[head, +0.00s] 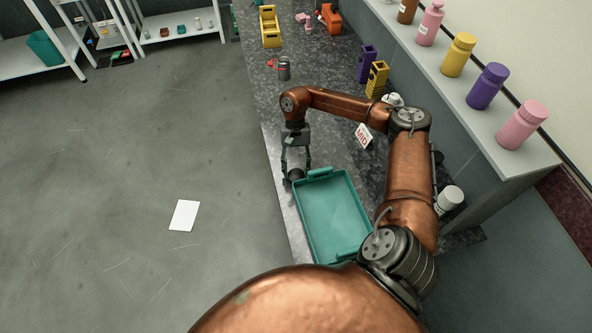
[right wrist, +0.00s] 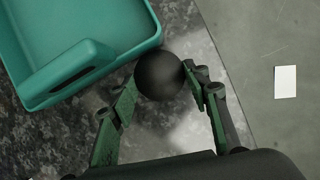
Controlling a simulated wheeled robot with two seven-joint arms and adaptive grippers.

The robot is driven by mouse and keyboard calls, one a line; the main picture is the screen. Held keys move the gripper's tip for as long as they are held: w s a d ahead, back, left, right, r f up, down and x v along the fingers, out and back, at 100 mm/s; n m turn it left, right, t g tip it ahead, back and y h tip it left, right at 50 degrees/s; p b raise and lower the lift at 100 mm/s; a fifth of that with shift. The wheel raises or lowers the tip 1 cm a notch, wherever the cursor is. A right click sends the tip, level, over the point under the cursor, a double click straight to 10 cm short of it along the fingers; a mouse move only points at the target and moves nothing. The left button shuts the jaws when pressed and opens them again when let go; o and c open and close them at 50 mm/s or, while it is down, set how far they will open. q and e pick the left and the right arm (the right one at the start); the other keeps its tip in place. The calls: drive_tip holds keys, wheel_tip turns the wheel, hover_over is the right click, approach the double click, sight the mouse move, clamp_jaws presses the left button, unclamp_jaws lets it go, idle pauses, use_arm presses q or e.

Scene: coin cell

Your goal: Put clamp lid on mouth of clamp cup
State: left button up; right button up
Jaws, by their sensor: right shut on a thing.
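My right gripper (head: 295,172) is shut on a dark round thing, which looks like the clamp lid (head: 296,175). In the right wrist view this lid (right wrist: 159,74) is a black, ball-like shape between the two fingertips (right wrist: 163,84), beside the corner of a teal tray. Its underside is hidden. A small dark grey cylinder with a red part at its left, which looks like the clamp cup (head: 284,70), stands farther back on the counter, apart from the gripper. Its mouth is too small to make out. My left gripper is not in view.
The teal tray (head: 304,213) lies empty on the speckled counter (head: 262,100). A yellow holder (head: 270,27), an orange object (head: 329,18), purple (head: 366,63) and yellow racks (head: 377,79) and a sign (head: 364,136) stand farther back. Bottles line the right shelf (head: 470,97).

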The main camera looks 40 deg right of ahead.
drive_tip(key=shift+f, duration=0.1)
drive_tip(key=o, duration=0.9)
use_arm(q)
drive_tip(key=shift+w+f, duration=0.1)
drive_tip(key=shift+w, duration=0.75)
use_arm(e)
drive_tip(key=shift+o, duration=0.7)
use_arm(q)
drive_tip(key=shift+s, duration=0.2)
